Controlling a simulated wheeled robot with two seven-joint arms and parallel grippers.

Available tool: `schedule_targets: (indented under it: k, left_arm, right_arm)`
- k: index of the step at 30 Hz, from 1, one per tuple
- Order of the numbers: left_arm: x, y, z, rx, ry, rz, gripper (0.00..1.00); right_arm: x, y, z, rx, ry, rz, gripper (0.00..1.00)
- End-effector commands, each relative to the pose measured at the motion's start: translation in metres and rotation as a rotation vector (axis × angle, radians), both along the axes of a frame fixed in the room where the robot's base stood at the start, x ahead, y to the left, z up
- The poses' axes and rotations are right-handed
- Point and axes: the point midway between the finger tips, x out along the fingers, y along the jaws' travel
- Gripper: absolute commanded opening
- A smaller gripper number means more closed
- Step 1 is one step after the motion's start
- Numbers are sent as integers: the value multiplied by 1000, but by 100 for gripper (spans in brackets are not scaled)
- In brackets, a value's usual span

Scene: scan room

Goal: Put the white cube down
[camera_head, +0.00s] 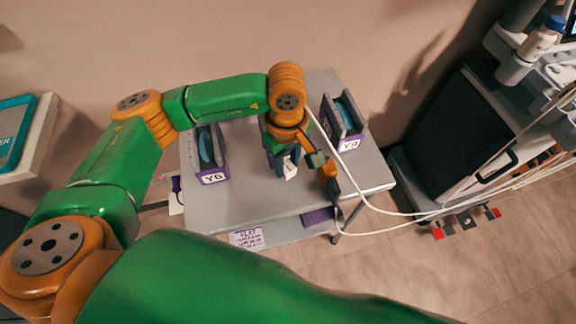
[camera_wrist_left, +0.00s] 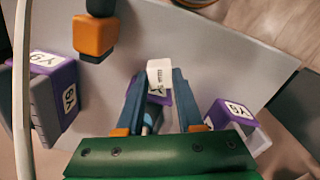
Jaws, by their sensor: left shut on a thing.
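The white cube (camera_head: 290,171) is small, with dark print on one face. In the left wrist view the cube (camera_wrist_left: 159,75) sits between the blue fingertips of my left gripper (camera_wrist_left: 158,88). In the head view my left gripper (camera_head: 284,166) is over the front middle of the grey table (camera_head: 255,203), shut on the cube. I cannot tell whether the cube touches the tabletop. My right gripper is not in view.
A middle purple holder is mostly hidden by my gripper. White cables (camera_head: 345,185) run past the right edge. The front tabletop has bare room.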

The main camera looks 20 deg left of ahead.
Motion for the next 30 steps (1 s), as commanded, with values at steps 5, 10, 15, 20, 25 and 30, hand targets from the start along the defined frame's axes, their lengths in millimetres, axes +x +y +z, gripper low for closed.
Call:
schedule_targets:
  k: [5,10,15,20,25,30]
  left_arm:
    - [1,-1,-29,1,4,-1,0]
    - [2,-2,-33,0,0,-1,0]
    - [2,-2,-37,0,0,-1,0]
    - [2,-1,-36,0,0,-1,60]
    - [1,-1,-36,-1,1,-1,66]
    - [1,-1,-33,-1,1,-1,66]
  right_arm:
    - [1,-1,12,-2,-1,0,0]
    - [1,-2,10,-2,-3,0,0]
    - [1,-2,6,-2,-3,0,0]
    - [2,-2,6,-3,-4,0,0]
    - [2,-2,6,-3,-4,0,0]
    - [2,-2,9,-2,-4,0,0]
